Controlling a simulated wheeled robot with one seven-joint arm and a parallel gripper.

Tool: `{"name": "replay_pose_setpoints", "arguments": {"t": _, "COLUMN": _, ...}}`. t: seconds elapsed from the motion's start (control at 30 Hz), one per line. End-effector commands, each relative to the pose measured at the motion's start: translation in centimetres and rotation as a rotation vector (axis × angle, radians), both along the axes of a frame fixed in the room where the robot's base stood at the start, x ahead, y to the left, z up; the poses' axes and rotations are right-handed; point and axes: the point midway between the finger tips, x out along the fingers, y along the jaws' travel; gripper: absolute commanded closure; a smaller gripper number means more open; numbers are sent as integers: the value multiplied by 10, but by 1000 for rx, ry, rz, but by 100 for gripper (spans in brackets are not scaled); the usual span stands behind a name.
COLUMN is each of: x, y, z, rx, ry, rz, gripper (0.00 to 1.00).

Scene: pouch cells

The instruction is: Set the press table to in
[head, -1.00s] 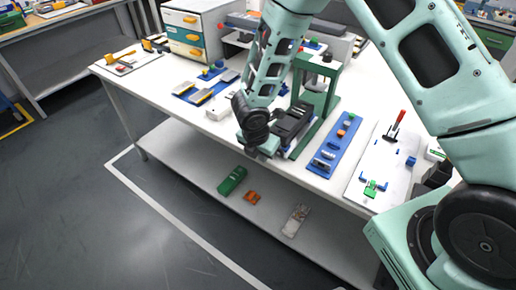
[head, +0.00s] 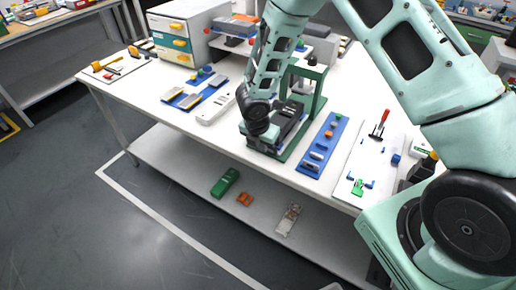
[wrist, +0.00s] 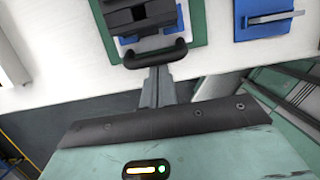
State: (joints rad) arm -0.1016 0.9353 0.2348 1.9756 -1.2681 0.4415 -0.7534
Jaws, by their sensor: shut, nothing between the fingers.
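The press is a green frame (head: 318,88) on a green base on the white table. Its dark sliding press table (head: 290,122) lies low in the frame, partly hidden by my arm. In the wrist view the black press table (wrist: 140,15) sits over the green base (wrist: 196,20). Its black bar handle (wrist: 176,54) is at about the base's front edge. My gripper (wrist: 158,72) is shut and empty, its fingertips right at the middle of the handle. I cannot tell whether they touch it. In the head view my wrist hides the fingers.
A blue strip with small parts (head: 322,146) lies right of the press, then a white board (head: 352,160) with a red-handled tool. A white device (head: 216,108) and a blue tray (head: 180,102) stand to the left. A lower shelf (head: 165,150) holds several items.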

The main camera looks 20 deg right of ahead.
Motion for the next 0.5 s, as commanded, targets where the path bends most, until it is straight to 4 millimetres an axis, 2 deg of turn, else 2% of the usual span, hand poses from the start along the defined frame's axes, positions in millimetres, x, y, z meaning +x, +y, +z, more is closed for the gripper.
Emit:
{"name": "replay_pose_setpoints", "arguments": {"t": 0.2, "x": 30, "y": -44, "z": 5, "rx": -2, "ry": -1, "rz": -7, "gripper": 100}}
{"name": "replay_pose_setpoints", "arguments": {"t": 0.5, "x": 70, "y": -99, "z": 4, "rx": 0, "ry": -1, "rz": -6, "gripper": 100}}
